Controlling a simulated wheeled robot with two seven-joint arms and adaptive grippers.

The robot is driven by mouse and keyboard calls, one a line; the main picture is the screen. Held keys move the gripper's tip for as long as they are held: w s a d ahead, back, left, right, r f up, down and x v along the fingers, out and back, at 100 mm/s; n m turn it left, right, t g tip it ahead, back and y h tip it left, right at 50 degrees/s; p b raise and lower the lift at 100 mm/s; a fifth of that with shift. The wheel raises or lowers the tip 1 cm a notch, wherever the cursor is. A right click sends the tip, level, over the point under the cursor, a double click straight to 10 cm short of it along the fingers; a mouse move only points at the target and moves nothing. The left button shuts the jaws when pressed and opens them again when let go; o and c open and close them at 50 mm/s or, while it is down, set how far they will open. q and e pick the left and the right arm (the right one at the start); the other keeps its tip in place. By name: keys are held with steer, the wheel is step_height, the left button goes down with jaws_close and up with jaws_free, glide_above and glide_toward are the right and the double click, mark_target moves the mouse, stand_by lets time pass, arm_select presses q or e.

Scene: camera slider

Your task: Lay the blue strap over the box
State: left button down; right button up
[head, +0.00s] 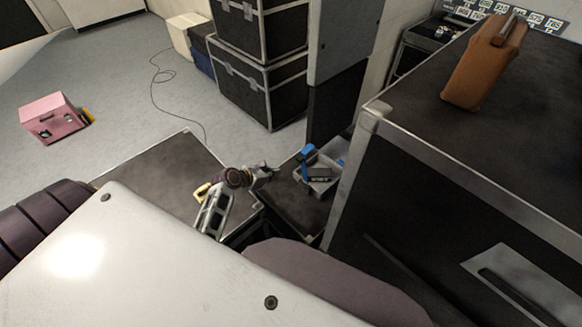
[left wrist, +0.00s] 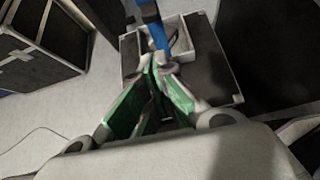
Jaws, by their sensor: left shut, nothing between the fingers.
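The blue strap (head: 306,153) stands up at the near left side of a grey open box (head: 325,187) on a low black case. In the left wrist view the blue strap (left wrist: 153,22) runs down from the top edge toward my fingertips, and the box (left wrist: 130,60) shows its light rim behind it. My left gripper (head: 272,171) is just left of the strap and box, shut and empty. In the left wrist view its green-sided fingers (left wrist: 158,72) meet close below the strap's lower end; whether they touch it I cannot tell. My right gripper is out of view.
The low black case (head: 290,205) has bare top around the box. A tall black case (head: 420,190) with a brown bag (head: 483,65) rises close on the right. Stacked cases (head: 260,90) stand behind; a pink box (head: 55,118) and a cable lie on open floor at left.

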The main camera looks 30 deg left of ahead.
arm_select(q)
steer(key=w+d+f+b, duration=0.1)
steer(key=w+d+f, duration=0.2)
steer(key=w, duration=0.6)
steer(key=shift+w+f, duration=0.15)
steer(key=shift+f, duration=0.35)
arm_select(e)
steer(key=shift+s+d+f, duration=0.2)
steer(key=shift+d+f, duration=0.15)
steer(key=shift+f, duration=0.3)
arm_select(q)
steer(key=shift+d, duration=0.15)
